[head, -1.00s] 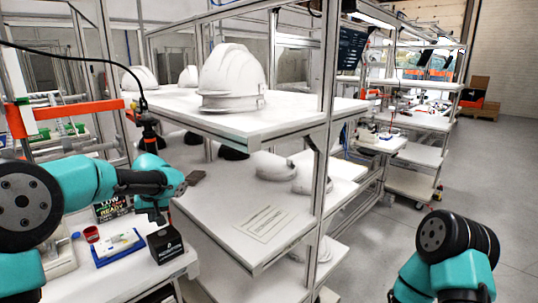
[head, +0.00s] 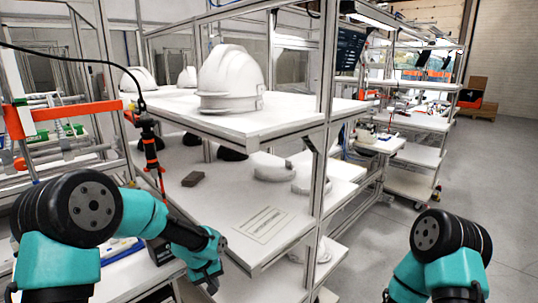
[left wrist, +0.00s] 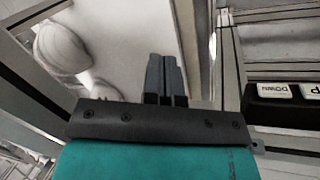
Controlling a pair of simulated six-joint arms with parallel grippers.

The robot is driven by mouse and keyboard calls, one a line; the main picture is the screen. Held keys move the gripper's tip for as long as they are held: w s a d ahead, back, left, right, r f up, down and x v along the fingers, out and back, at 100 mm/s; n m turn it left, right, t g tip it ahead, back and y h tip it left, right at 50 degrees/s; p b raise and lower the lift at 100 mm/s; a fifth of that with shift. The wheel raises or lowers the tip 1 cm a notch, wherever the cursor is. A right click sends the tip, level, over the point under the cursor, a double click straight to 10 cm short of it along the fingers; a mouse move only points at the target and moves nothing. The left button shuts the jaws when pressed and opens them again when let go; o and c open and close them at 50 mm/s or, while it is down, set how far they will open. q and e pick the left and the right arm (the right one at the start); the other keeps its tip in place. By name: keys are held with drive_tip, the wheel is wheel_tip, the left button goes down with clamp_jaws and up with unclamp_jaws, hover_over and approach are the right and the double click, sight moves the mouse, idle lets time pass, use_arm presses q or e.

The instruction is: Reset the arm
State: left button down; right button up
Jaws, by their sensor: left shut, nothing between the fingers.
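My left gripper (head: 212,288) is low in front of the lower shelf, near the corner of the side table, with its arm bent and pointing down. In the left wrist view its two dark fingers (left wrist: 166,78) lie together, with nothing between them. My right arm (head: 450,250) shows only its bent part at the lower right. Its gripper is out of view.
A white helmet (head: 230,80) stands on the upper shelf (head: 205,121). White shells (head: 270,170) and a dark block (head: 193,179) lie on the lower shelf. An orange-black tool (head: 151,150) hangs by its cable near my left arm.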

use_arm(q)
drive_tip(key=s+a+f+m, duration=0.1)
drive_tip(key=s+a+f, duration=0.1)
drive_tip(key=s+f, duration=0.8)
drive_tip(key=s+a+f+m, duration=0.1)
drive_tip(key=s+a+f, duration=0.1)
drive_tip(key=s+f, duration=0.9)
drive_tip(key=s, duration=0.4)
drive_tip(key=shift+a+h, duration=0.15)
drive_tip(key=shift+h, duration=0.25)
drive_tip(key=shift+w+f, duration=0.1)
